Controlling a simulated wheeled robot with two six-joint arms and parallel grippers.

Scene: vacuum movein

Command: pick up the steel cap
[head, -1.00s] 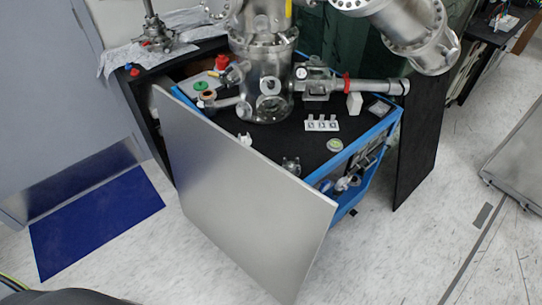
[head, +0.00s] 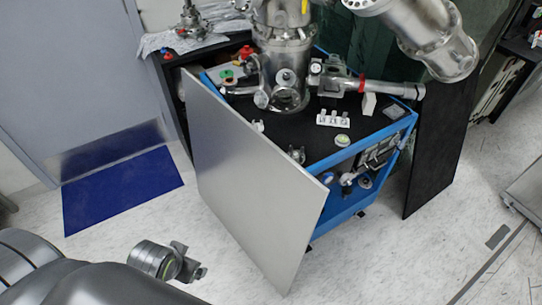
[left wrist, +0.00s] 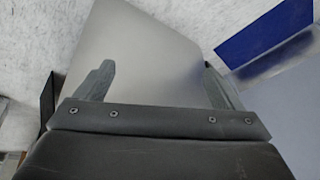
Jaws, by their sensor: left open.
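No piece is clearly identifiable as the steel cap. A small steel piece (head: 297,155) stands on the black cart top (head: 262,136) near the silver panel's upper edge. A small round disc with a greenish top (head: 342,140) lies to its right. My left gripper (head: 188,264) is at the lower left in the head view, in front of the cart and well apart from these pieces. In the left wrist view its two fingers (left wrist: 160,80) are spread and empty, with the silver panel beyond them. My right gripper is out of view.
A large silver panel (head: 250,185) leans along the cart's near side. A steel vacuum chamber (head: 285,70) stands on the cart. A white holder (head: 333,118) sits behind the disc. A blue mat (head: 122,190) lies on the open floor at left.

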